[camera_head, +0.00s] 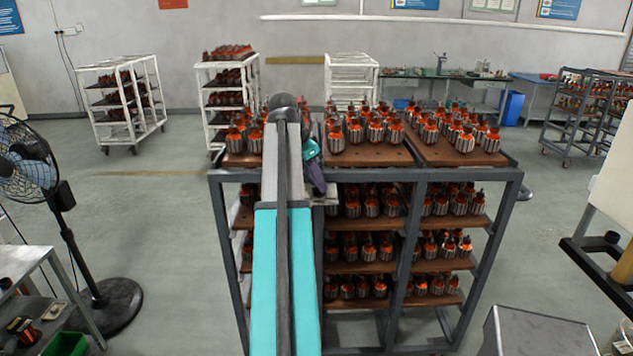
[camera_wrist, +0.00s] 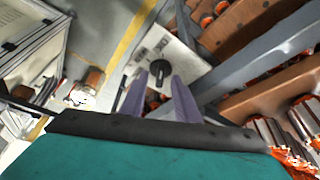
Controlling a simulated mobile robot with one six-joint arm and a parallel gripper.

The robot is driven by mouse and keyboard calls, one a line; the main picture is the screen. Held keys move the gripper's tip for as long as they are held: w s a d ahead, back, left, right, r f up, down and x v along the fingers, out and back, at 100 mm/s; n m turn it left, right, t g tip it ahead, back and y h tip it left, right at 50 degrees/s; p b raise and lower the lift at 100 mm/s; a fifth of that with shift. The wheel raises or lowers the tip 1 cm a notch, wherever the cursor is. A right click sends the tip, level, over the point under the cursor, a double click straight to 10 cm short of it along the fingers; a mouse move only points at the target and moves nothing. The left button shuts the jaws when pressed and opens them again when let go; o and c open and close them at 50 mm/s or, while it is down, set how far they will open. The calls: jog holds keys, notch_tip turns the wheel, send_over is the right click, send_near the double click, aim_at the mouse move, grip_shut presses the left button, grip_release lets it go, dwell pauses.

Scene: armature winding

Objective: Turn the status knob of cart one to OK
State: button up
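The cart (camera_head: 370,172) in front of me has a dark grey frame and wooden shelves full of armatures. A pale panel (camera_wrist: 185,55) on its frame carries a round black knob (camera_wrist: 159,68); in the head view only part of the panel (camera_head: 325,197) shows beside my arm. My gripper (camera_wrist: 161,78) points at the panel. Its two purple fingers are apart, with the knob in line with the gap between their tips. I cannot tell whether they touch it. In the head view my gripper (camera_head: 317,178) is partly behind my arm. The knob's setting and the panel's markings are unreadable.
White carts (camera_head: 123,100) stand at the back left, and another dark cart (camera_head: 585,112) at the far right. A black fan (camera_head: 62,215) stands left. A grey box (camera_head: 537,332) is at the lower right.

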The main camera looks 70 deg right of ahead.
jog(key=b+v, duration=0.3)
jog(key=v, duration=1)
jog(key=shift+r, duration=0.15)
jog(key=shift+a, duration=0.1)
jog(key=shift+w, duration=0.1)
